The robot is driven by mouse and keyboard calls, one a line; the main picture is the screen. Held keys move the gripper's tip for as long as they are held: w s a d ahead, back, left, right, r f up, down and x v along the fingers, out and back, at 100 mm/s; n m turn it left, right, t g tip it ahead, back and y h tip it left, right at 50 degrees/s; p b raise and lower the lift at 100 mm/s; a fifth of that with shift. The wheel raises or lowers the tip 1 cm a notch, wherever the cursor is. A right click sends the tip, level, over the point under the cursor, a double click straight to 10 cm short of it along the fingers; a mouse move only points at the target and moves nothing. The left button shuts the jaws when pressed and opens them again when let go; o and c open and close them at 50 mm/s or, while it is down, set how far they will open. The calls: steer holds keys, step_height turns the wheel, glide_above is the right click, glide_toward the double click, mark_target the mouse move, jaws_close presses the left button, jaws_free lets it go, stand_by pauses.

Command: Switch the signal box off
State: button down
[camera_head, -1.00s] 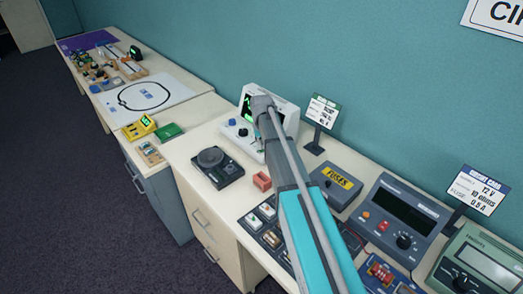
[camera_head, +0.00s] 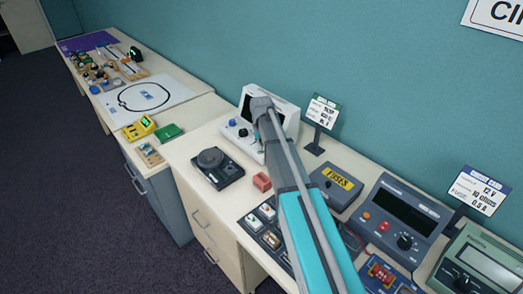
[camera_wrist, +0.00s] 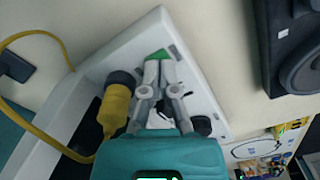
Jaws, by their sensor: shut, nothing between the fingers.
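The signal box (camera_head: 284,110) is a white box with a screen, a blue knob and small controls, standing against the wall in the head view. Its visible screen part is dark. In the wrist view its white front (camera_wrist: 100,68) fills the middle, with a yellow plug and cable (camera_wrist: 115,105) on it. My gripper (camera_wrist: 158,64) is shut and empty, its fingertips at a green switch (camera_wrist: 157,54) on the box. I cannot tell whether they touch it. In the head view my arm covers part of the box and hides the fingertips.
A black device with a round top (camera_head: 217,168) and a small red block (camera_head: 262,182) stand in front of the box. A sign on a stand (camera_head: 322,112), a fuses box (camera_head: 336,185) and a grey meter (camera_head: 400,220) stand to the right.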

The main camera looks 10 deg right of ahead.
step_height(320, 180, up, 10)
steer(key=p, duration=0.9)
steer(key=shift+p, duration=0.35)
stand_by(0.5)
steer(key=s+f+b, duration=0.2)
steer(key=s, duration=2.4)
steer(key=shift+s+a+f, duration=0.15)
steer(key=shift+a, duration=0.2)
